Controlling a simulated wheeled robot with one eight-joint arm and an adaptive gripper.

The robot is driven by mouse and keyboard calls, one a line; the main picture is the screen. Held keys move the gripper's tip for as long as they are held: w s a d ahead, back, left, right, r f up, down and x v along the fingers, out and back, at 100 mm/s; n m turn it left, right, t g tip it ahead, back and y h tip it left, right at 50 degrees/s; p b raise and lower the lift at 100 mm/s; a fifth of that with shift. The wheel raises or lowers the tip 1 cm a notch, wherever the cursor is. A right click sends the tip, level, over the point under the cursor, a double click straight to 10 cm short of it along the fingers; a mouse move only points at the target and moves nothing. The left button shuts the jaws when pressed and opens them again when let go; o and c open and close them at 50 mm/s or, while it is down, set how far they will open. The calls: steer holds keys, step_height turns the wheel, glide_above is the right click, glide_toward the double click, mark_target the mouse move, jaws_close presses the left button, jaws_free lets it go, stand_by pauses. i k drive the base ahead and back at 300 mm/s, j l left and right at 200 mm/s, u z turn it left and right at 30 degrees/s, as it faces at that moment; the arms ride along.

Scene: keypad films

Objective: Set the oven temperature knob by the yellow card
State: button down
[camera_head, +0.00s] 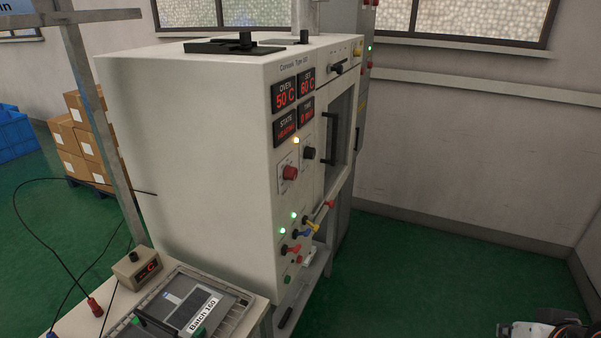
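A large off-white oven cabinet (200,150) stands in the middle. Its front panel has red displays (293,104); the upper ones read OVEN 50 C and SET 60 C. A black knob (309,153) sits below the displays, beside a red mushroom button (289,173); its pointer is too small to read, and I cannot tell if it is the temperature knob. I see no clear yellow card. A white and dark part, probably of my arm, shows at the bottom right edge; no gripper fingers are visible.
A bench (95,312) at lower left carries a small beige box (137,268) with a black knob, and a labelled tray (240,301). Coloured valve handles (313,226) stick out low on the oven front. Green floor (430,270) is clear to the right.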

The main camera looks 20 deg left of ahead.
mark_target(290, 173)
steer(key=u, duration=3.4)
steer(key=z, duration=2.25)
steer(key=i+l+u, duration=0.1)
steer(key=l+u, duration=0.15)
steer(key=l, duration=0.2)
steer(key=l+u, duration=0.2)
steer(key=l, duration=0.25)
steer(key=k+l+u, duration=0.1)
steer(key=k+l, duration=0.05)
steer(key=k, duration=0.05)
